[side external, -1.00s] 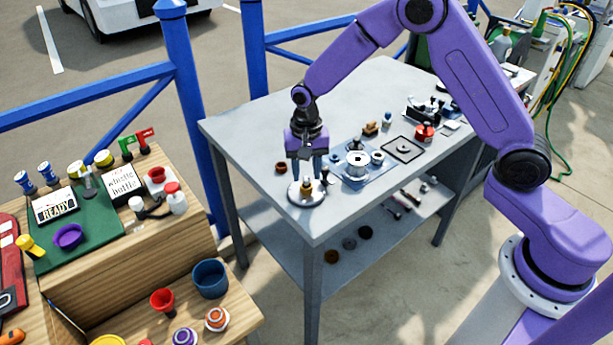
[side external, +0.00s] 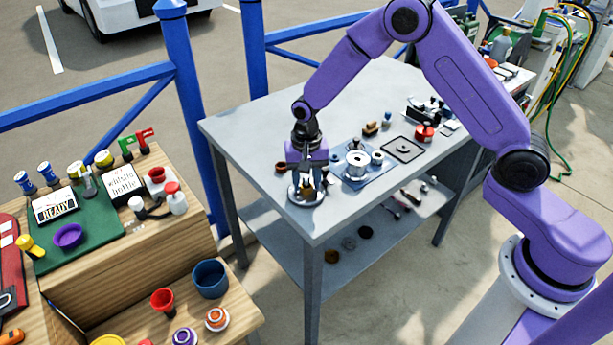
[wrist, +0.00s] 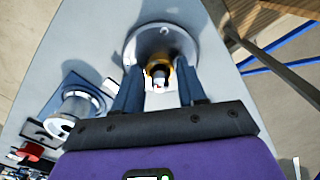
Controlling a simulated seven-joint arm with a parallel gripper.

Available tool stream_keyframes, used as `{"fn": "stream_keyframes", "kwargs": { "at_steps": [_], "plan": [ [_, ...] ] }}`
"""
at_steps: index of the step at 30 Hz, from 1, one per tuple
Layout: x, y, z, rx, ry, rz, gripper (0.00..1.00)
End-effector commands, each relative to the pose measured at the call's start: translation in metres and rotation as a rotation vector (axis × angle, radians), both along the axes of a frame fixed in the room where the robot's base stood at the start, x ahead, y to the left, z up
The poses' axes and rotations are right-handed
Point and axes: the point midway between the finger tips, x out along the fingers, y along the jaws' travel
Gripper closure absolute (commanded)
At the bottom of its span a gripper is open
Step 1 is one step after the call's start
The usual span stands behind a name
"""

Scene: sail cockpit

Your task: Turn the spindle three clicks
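The spindle (side external: 307,190) is a small brass-coloured post standing upright on a round silver base (side external: 293,196) near the front left corner of the grey workbench. In the wrist view the spindle (wrist: 157,70) shows a brass ring and a dark top, on the round silver base (wrist: 150,38). My gripper (side external: 307,184) points down over it, with a finger on either side of the spindle. In the wrist view my gripper (wrist: 158,80) looks open, with its fingers apart and gaps beside the spindle. Contact with the spindle is not visible.
A silver cylindrical part (side external: 356,163) stands on a blue plate (side external: 383,177) to the right of the spindle. A small brown cup (side external: 280,168) sits just left of my gripper. A dark square plate (side external: 404,149) and a red part (side external: 424,133) are farther back. The bench's far left is clear.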

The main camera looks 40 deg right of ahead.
Motion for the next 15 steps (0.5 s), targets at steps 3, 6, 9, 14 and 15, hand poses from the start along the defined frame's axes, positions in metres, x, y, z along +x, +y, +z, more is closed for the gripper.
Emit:
{"fn": "stream_keyframes", "kwargs": {
  "at_steps": [3,6,9,14,15],
  "plan": [
    [0.0001,-0.0001,0.0001,0.0,0.0,0.0,0.6],
    [0.0001,0.0,0.0002,0.0,0.0,0.0,0.6],
    [0.0001,0.0,0.0008,0.0,0.0,0.0,0.6],
    [0.0001,-0.0003,0.003,0.0,0.0,-0.001,0.6],
    [0.0001,-0.0003,0.0036,0.0,0.0,-0.001,0.6]
  ]
}}
